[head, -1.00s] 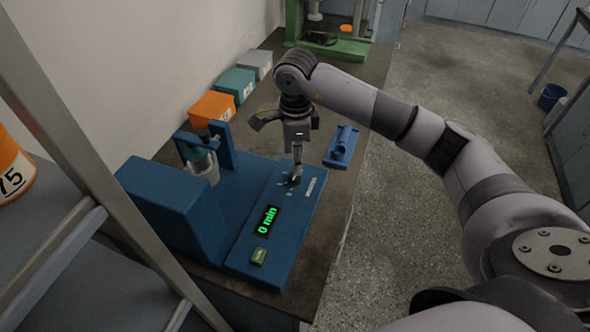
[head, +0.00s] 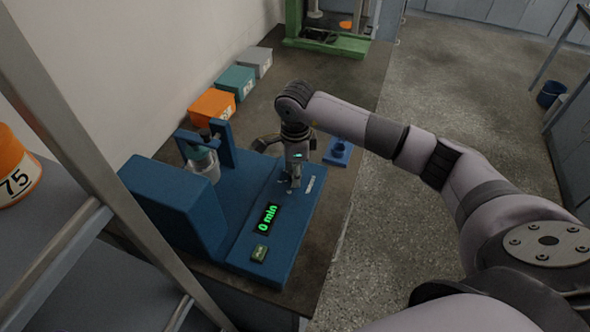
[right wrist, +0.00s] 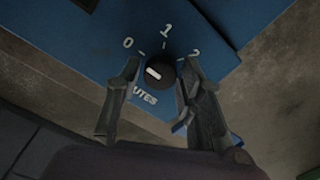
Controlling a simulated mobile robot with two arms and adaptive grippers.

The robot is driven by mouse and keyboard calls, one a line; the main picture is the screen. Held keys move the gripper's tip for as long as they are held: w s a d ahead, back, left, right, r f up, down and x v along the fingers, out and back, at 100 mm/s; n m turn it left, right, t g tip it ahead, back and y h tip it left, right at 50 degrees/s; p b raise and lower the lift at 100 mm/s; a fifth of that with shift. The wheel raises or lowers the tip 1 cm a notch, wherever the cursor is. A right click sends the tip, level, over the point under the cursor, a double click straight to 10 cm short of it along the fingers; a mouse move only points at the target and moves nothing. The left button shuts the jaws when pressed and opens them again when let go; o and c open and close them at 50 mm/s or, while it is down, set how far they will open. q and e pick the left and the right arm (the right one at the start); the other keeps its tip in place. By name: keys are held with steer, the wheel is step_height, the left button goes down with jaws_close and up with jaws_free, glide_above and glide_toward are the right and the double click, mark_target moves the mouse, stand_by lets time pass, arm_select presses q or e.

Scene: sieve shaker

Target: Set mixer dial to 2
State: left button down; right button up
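The blue mixer (head: 185,205) stands on the bench, with a glass jar (head: 203,168) clamped in it. Its display (head: 266,218) reads "0 min" in green. In the right wrist view the black dial (right wrist: 161,74) has a white mark on its left side, toward the printed 0; the labels 1 and 2 lie above and to the right. My right gripper (head: 294,182) is down at the dial and hides it in the head view. In the wrist view its fingers (right wrist: 159,70) are open around the dial, the right finger closer to it. My left gripper is out of view.
A small blue part (head: 338,152) lies beside the mixer, right of my gripper. Orange (head: 212,104), teal (head: 236,81) and grey (head: 256,62) boxes stand along the wall. A green-based machine (head: 330,42) is at the back.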

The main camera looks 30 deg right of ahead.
jaws_close()
steer(key=shift+m, duration=0.3)
steer(key=m+b, duration=0.2)
steer(key=m, duration=0.2)
steer(key=shift+m, duration=0.3)
steer(key=m+b, duration=0.1)
steer(key=m, duration=0.9)
steer(key=shift+w+b, duration=0.1)
steer(key=shift+b, duration=0.2)
steer(key=m, duration=0.2)
steer(key=shift+m+g, duration=0.3)
steer(key=shift+m, duration=0.1)
steer(key=m, duration=0.5)
steer(key=shift+r+m, duration=0.1)
steer(key=shift+m, duration=0.2)
